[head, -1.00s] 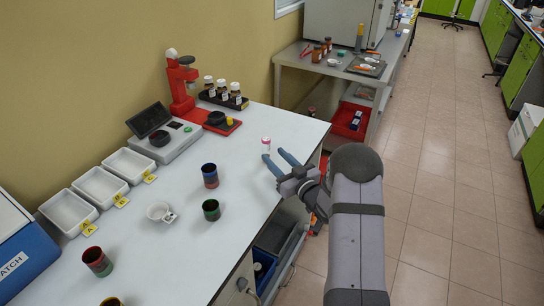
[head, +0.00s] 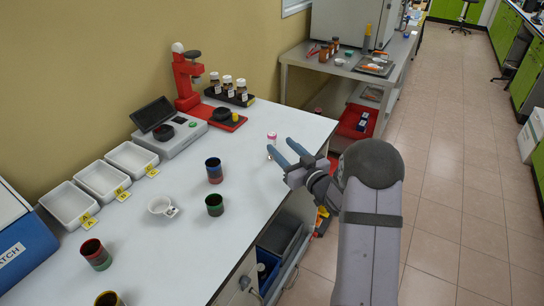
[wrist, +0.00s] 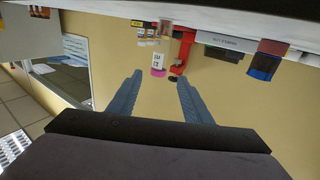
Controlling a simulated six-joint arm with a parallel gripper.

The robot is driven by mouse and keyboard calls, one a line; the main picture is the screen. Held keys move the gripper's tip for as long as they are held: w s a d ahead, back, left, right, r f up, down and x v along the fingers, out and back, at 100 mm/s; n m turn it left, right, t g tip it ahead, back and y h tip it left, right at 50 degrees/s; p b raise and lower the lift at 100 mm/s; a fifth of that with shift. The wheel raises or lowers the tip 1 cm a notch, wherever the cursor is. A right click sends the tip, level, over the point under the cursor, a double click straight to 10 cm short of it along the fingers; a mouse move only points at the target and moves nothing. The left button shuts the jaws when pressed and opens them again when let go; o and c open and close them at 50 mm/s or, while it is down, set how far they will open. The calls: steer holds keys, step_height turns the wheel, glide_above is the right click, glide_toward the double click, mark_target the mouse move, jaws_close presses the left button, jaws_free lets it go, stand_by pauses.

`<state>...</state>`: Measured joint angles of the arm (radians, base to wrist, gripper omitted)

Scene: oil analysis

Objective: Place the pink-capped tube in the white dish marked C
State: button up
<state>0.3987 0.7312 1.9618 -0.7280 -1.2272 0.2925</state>
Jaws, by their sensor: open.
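The pink-capped tube (head: 272,139) is small and white and stands upright on the white bench. It also shows in the wrist view (wrist: 157,62), upside down, ahead of my fingers and roughly between them. My gripper (head: 280,146) is open and empty, its two blue-grey fingers pointing at the tube; in the wrist view the gripper (wrist: 161,80) does not enclose it. Three white rectangular dishes stand along the wall at the left: a near one (head: 68,204), a middle one (head: 102,181) and a far one (head: 132,158).
A blue-red cup (head: 214,171), a green cup (head: 214,205), a red-green cup (head: 96,255) and a small white cup (head: 160,205) stand on the bench. A scale (head: 166,136), a red stand (head: 188,80) and a bottle rack (head: 230,97) are at the back.

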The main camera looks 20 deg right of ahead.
mark_target(274, 138)
steer(key=shift+w+r, duration=0.1)
steer(key=shift+w+a+p, duration=0.15)
steer(key=shift+w+p, duration=0.2)
steer(key=shift+w, duration=0.2)
steer(key=shift+p+x, duration=1.1)
steer(key=shift+x, duration=1.9)
jaws_close()
